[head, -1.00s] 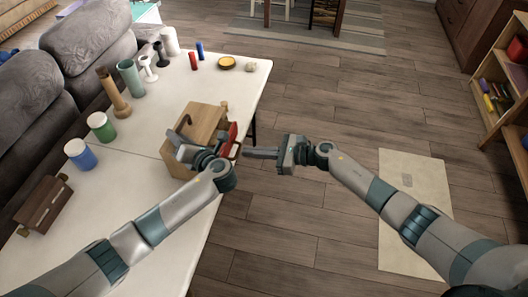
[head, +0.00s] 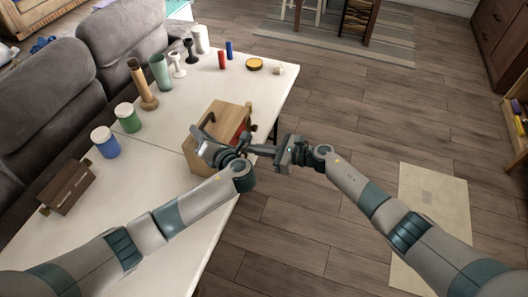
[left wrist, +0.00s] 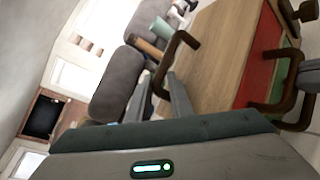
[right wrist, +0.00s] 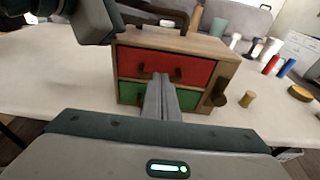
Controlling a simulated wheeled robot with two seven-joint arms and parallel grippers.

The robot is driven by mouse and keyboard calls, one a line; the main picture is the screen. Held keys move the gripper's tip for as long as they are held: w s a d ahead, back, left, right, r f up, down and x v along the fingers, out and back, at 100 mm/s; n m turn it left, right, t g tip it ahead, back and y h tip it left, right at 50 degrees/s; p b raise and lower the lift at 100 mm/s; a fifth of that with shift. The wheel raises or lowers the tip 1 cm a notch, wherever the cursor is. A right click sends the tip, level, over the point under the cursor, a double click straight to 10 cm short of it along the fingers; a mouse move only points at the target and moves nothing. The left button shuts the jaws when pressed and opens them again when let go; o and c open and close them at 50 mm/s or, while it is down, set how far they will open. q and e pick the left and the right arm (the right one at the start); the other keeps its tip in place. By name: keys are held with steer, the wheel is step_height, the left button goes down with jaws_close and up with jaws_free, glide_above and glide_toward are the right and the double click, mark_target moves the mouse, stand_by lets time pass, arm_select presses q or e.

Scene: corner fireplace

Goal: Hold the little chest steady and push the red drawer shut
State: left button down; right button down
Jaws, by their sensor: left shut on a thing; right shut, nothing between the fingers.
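The little chest (head: 222,118) is a light wooden box at the table's right edge. Its red drawer (right wrist: 190,69) sits above a green drawer (right wrist: 190,98) in the right wrist view, and its front looks flush or nearly flush with the frame. My left gripper (head: 199,138) is shut on the chest's dark top handle (left wrist: 178,60). My right gripper (head: 250,149) is shut and empty, its fingertips in front of the red drawer's lower part, by the drawer handle (right wrist: 148,72). I cannot tell whether they touch it.
The white table (head: 165,185) holds a dark wooden box (head: 67,187), a blue jar (head: 105,143), a green jar (head: 128,118) and several vases and bottles behind. A yellow-topped round tin (head: 254,64) stands at the far right. Open floor lies right of the table.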

arm_select(q)
steer(key=shift+s+d+f, duration=0.2)
steer(key=shift+d+f, duration=0.2)
arm_select(e)
steer(key=shift+a+r, duration=0.1)
steer(key=shift+a, duration=0.3)
steer(key=shift+s, duration=0.1)
arm_select(q)
steer(key=shift+a, duration=0.25)
arm_select(e)
steer(key=v, duration=1.4)
steer(key=shift+d, duration=0.35)
arm_select(q)
steer(key=c, duration=1.5)
jaws_free()
steer(key=shift+w+r, duration=0.1)
steer(key=shift+c, duration=0.3)
